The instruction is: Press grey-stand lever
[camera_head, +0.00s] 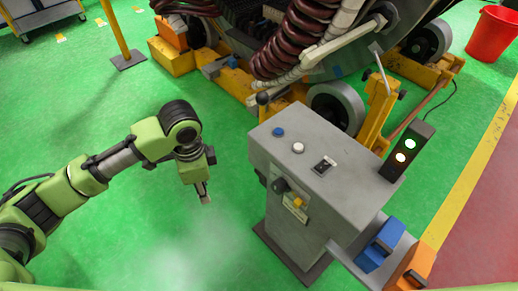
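The grey stand (322,160) stands right of centre on a dark base plate. Its top carries a blue button, a white button and a small black switch. A short lever with a black ball knob (262,99) sticks up at its far left corner. My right gripper is out of view.
A large machine on a yellow frame (377,112) stands behind. Green floor left of the stand is clear.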

